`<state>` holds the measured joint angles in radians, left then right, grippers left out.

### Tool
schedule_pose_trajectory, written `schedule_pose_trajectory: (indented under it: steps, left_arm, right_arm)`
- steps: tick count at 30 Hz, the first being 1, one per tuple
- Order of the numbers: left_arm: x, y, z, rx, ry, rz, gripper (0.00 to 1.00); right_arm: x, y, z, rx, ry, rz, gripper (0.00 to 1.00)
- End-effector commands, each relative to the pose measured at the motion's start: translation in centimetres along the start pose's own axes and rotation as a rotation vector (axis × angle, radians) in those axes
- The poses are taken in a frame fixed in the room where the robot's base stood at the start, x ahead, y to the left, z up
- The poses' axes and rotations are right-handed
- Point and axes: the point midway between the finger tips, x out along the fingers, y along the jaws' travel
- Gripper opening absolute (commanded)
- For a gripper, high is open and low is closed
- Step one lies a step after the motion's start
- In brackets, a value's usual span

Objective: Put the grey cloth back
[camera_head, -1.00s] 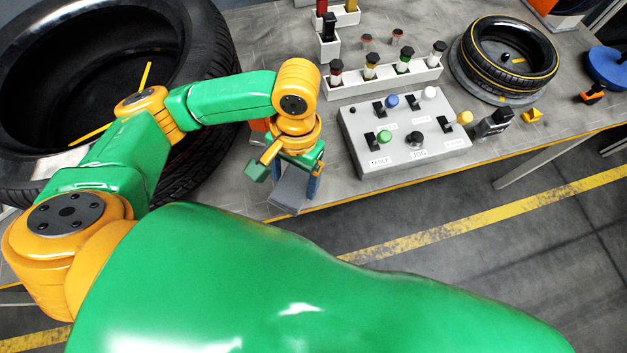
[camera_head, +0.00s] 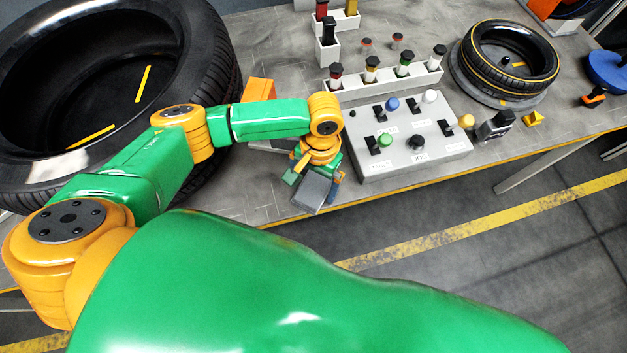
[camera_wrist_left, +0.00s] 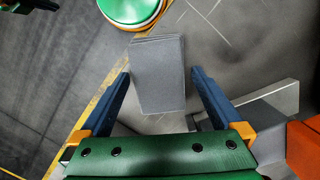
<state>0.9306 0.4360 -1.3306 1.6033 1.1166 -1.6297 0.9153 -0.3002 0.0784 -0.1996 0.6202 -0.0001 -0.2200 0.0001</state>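A folded grey cloth (camera_head: 312,190) shows in the head view near the front edge of the table, at my left gripper. In the left wrist view the grey cloth (camera_wrist_left: 158,75) is a flat block with layered edges between the two blue fingers. In the head view my left gripper (camera_head: 324,192) is partly hidden by the cloth.
A large tyre (camera_head: 215,75) lies at the left. A control box (camera_head: 410,145) with buttons and switches stands right of the gripper, before a white rack (camera_head: 385,82). A smaller tyre (camera_head: 510,50) is at the back right. An orange object (camera_head: 259,90) stands behind the arm.

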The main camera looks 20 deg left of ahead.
Motion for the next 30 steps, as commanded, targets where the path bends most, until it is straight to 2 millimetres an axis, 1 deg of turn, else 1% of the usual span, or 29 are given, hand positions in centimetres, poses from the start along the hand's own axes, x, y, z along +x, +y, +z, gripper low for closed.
schedule_pose_trajectory:
  steps: [5,7,8,15,18,19,21,23,30]
  left_arm:
    - [-0.2,0.0,0.0,0.0,0.001,0.0,1.0]
    - [-1.1,0.0,-0.1,0.0,0.004,0.001,1.0]
    - [-1.7,0.0,-0.1,0.0,0.004,0.001,1.0]
    - [-8.5,0.1,-0.1,0.0,0.005,0.002,1.0]
    - [-10.6,0.0,-0.1,-0.001,0.004,0.002,1.0]
    - [-11.0,0.0,0.0,0.0,0.002,0.001,1.0]
    - [-11.8,0.0,0.0,0.0,0.002,0.001,1.0]
    - [-12.2,0.0,0.0,0.0,0.0,0.001,1.0]
    - [-12.3,0.0,0.0,-0.001,-0.001,0.001,1.0]
  right_arm:
    - [0.0,0.0,0.0,0.0,0.0,-0.001,0.0]
    - [-0.1,0.0,0.0,0.0,0.0,-0.001,0.0]
    - [-0.1,0.0,0.0,0.0,0.0,-0.001,0.0]
    - [-0.1,0.0,0.0,0.0,0.0,-0.001,0.0]
    - [-0.1,0.0,0.0,-0.001,0.0,0.0,0.0]
    - [-0.1,0.0,0.0,-0.001,0.0,0.0,0.0]
    - [-0.1,0.0,0.0,-0.001,0.0,0.0,0.0]
    - [-0.1,0.0,0.0,-0.001,0.0,0.0,0.0]
    - [-0.1,0.0,0.0,-0.001,0.0,0.001,0.0]
